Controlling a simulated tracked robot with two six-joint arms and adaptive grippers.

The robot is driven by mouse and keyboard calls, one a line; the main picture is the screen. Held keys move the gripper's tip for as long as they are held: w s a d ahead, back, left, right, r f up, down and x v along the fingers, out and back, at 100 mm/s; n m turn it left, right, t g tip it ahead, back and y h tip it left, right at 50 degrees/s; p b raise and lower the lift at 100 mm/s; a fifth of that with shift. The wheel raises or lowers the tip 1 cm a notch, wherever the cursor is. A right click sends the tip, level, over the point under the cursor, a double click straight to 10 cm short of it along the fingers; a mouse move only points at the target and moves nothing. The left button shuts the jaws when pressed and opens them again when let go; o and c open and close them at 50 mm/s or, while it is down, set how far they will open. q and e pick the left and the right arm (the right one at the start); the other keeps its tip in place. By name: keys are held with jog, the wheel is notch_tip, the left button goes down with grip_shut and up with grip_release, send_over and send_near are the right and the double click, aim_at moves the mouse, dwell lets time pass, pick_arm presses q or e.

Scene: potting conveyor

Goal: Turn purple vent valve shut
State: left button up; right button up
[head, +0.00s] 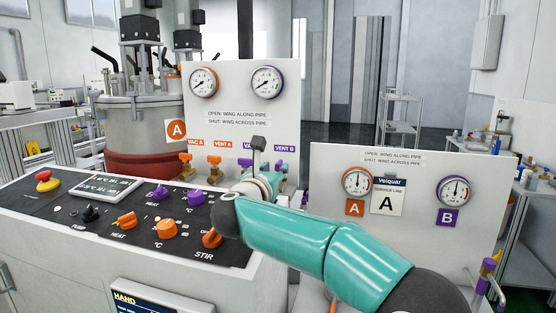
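The purple-lettered VENT B label (284,148) is on the upright panel with the two upper gauges. Small purple parts (281,181) show below it, partly behind my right wrist; I cannot make out the vent valve's wing or which way it points. My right gripper (283,168) is at the panel just below that label, in front of the valve area. Its fingers are largely hidden by my own wrist, so open or shut cannot be told. My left gripper is out of view.
Orange valves, VAC A (185,158) and VENT A (214,161), stand left of my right wrist. The control desk (70,222) with orange and purple knobs lies in front. A second gauge panel (330,205) stands to the right, partly behind my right arm.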

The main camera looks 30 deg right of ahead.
aim_at(277, 167)
jog(key=shift+p+x, duration=0.55)
jog(key=shift+x, duration=1.9)
